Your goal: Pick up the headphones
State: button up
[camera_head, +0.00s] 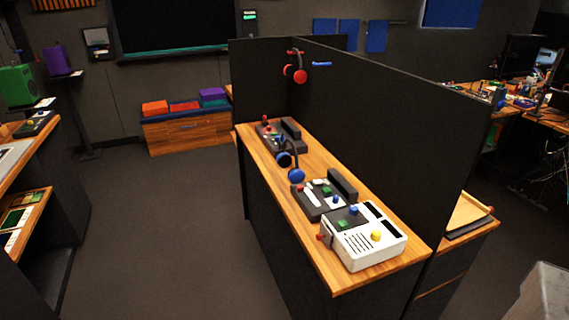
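Two headphones are in the head view. Headphones with blue ear cups and a dark band (297,174) stand on the wooden counter, between the control panels. Another pair with red ear cups (300,76) hangs high on the dark partition behind the counter, near its corner. My gripper is not in view, and nothing is seen touching either pair.
The wooden counter (350,280) holds a white panel with a yellow ball (377,249), a dark panel (322,202) in the middle and another (275,135) at the far end. The dark partition (400,130) walls its right side. Open floor (160,230) lies to the left.

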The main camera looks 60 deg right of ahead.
aim_at(296, 175)
jog(key=i, duration=0.95)
jog(key=z, duration=0.05)
